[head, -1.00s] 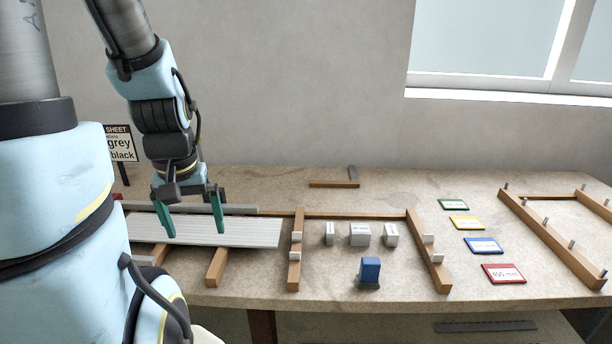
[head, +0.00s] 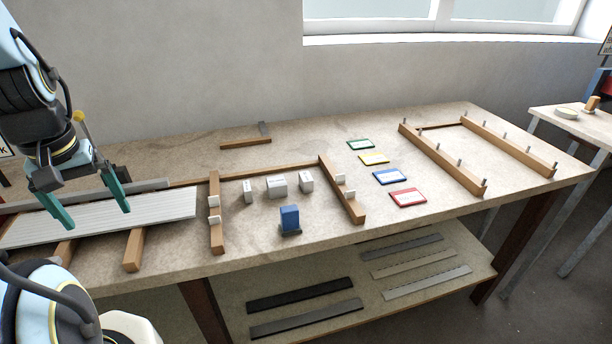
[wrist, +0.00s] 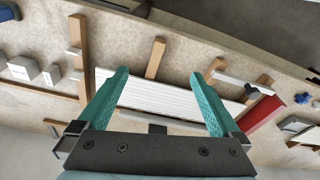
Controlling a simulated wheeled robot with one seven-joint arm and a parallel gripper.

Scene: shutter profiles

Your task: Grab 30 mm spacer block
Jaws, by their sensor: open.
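Three pale grey-white spacer blocks stand in a row on the bench: a narrow left block (head: 248,191), a wider middle block (head: 277,186) and a right block (head: 306,180). Their labels are too small to read, so I cannot tell which one is 30 mm. In the wrist view, the wide block (wrist: 22,68) and a narrow block (wrist: 51,76) show at the left edge. My gripper (head: 95,214) is open and empty, above the white slatted profiles (head: 165,208), well left of the blocks. Its teal fingers (wrist: 159,78) also show in the wrist view.
A wooden bar with white clips (head: 216,235) stands between the profiles and the blocks. A blue block on a dark base (head: 290,220) stands in front of the blocks. Another bar (head: 342,190), coloured cards (head: 408,198) and a pegged wooden frame (head: 445,165) lie to the right.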

